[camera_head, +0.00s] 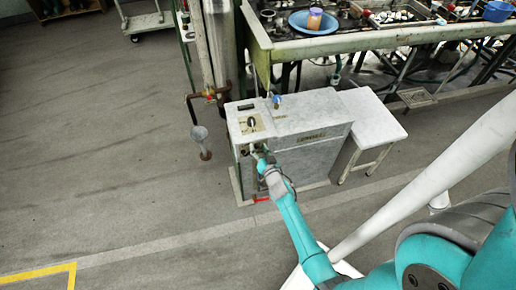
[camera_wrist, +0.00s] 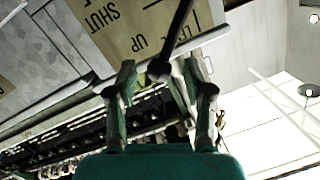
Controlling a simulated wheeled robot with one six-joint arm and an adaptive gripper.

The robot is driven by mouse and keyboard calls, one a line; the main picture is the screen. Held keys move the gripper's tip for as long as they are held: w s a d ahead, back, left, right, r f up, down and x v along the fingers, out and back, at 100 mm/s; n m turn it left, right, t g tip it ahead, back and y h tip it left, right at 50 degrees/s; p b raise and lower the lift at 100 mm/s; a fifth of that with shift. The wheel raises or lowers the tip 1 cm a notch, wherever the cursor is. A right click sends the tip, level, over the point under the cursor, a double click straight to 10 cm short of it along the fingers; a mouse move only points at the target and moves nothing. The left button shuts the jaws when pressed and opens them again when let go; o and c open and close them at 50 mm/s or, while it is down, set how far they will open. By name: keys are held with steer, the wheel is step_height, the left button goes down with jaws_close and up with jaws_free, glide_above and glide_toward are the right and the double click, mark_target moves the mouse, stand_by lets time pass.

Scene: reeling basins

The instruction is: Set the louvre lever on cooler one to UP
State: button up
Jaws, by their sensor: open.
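The cooler (camera_head: 325,115) is a pale grey box in the middle of the head view. In the wrist view a tan plate (camera_wrist: 115,25) on it reads SHUT, LEVEL and UP, upside down. The dark louvre lever (camera_wrist: 178,32) crosses the plate beside the word UP and ends in a round knob. My gripper (camera_wrist: 159,74) is open, with one finger on each side of the knob. I cannot tell whether either finger touches it. In the head view my gripper (camera_head: 259,154) is at the cooler's front left and hides the lever.
A low white table (camera_head: 372,112) stands right of the cooler. A long basin bench (camera_head: 350,42) runs behind, holding a blue bowl (camera_head: 312,27). The floor at left is clear.

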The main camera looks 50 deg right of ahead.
steer(key=v, duration=1.1)
steer(key=shift+s, duration=0.1)
steer(key=s+a+r+n+y, duration=0.2)
steer(key=s+a+r, duration=0.1)
steer(key=s+a, duration=0.45)
steer(key=s+a+r+n+y, duration=0.1)
steer(key=s+a+r+n, duration=0.15)
steer(key=s+a, duration=0.5)
steer(key=s+a+r+n+y, duration=0.2)
steer(key=s+a+r, duration=0.3)
steer(key=r, duration=0.4)
steer(key=s+a+r+n+y, duration=0.2)
steer(key=s+a+r+n, duration=0.1)
steer(key=s+r, duration=0.5)
steer(key=shift+a+r+n+y, duration=0.35)
steer(key=shift+a+r+y, duration=0.05)
steer(key=shift+a, duration=0.5)
